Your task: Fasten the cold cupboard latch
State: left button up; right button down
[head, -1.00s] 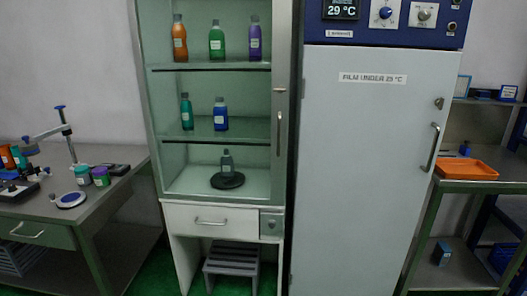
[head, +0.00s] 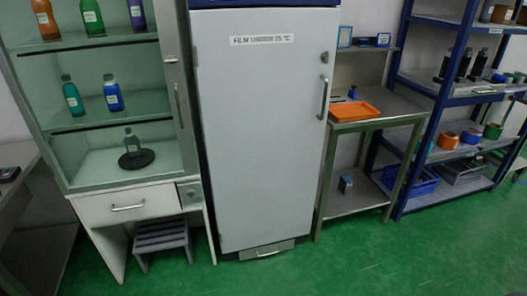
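The cold cupboard (head: 262,140) is a tall pale-grey cabinet with a label reading "FILM UNDER 25 °C". Its door looks closed. A vertical handle (head: 323,100) is on the door's right side. A small dark latch fitting (head: 325,57) sits above the handle near the door's right edge; its exact position is too small to tell. Neither of my grippers shows in the head view.
A glass cabinet (head: 118,177) with bottles stands close on the left, with a step stool (head: 161,237) under it. A steel table (head: 385,119) with an orange tray (head: 353,111) stands right of the cupboard, then a blue shelf rack (head: 436,101). Green floor (head: 330,265) is clear in front.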

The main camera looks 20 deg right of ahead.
aim_at(324, 57)
jog(key=i+l+z, duration=0.1)
jog(key=z, duration=0.3)
jog(key=i+z, duration=0.4)
jog(key=i+j+z, duration=0.1)
jog(key=z, duration=0.3)
